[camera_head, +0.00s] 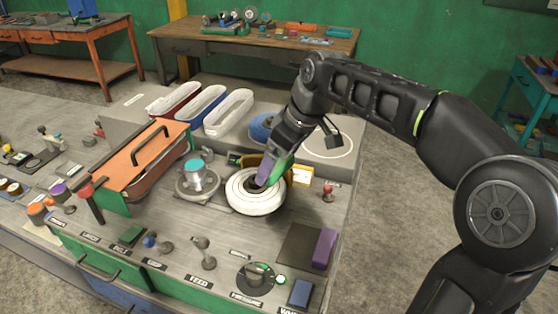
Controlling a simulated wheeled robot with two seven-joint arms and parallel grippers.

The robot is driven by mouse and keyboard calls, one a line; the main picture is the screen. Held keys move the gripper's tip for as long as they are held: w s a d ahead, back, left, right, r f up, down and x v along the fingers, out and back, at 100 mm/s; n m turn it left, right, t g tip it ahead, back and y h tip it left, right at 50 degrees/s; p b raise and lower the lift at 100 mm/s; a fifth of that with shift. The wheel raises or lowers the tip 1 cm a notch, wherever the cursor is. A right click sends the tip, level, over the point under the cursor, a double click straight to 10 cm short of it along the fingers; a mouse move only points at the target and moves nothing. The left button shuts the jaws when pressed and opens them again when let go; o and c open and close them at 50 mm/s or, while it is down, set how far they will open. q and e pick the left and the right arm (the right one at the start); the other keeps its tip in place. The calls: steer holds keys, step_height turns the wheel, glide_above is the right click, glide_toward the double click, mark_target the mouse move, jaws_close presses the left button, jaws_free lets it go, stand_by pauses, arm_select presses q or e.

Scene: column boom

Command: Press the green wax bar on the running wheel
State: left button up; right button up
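A white wheel (256,204) with a dark centre lies on the bench, facing up. My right gripper (279,163) reaches down over its rear right part from the right. I cannot tell if the bar touches the wheel, or if the wheel turns. My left gripper is not in view.
A purple bar (324,248) lies on a dark mat (297,244), a blue block (300,292) in front. A metal pot (198,181) stands left of the wheel, beside an orange-lidded box (137,173). Levers and a dial (256,278) line the front. Oval trays (229,112) stand behind.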

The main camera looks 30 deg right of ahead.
mark_target(273, 194)
steer(key=shift+f+b, duration=2.25)
steer(key=shift+f, duration=0.6)
steer(key=shift+f+b, duration=0.5)
steer(key=shift+f, duration=0.2)
stand_by(1.1)
steer(key=shift+r+p, duration=0.55)
steer(key=shift+r, duration=0.1)
steer(key=shift+r+p, duration=2.6)
steer(key=shift+r, duration=0.8)
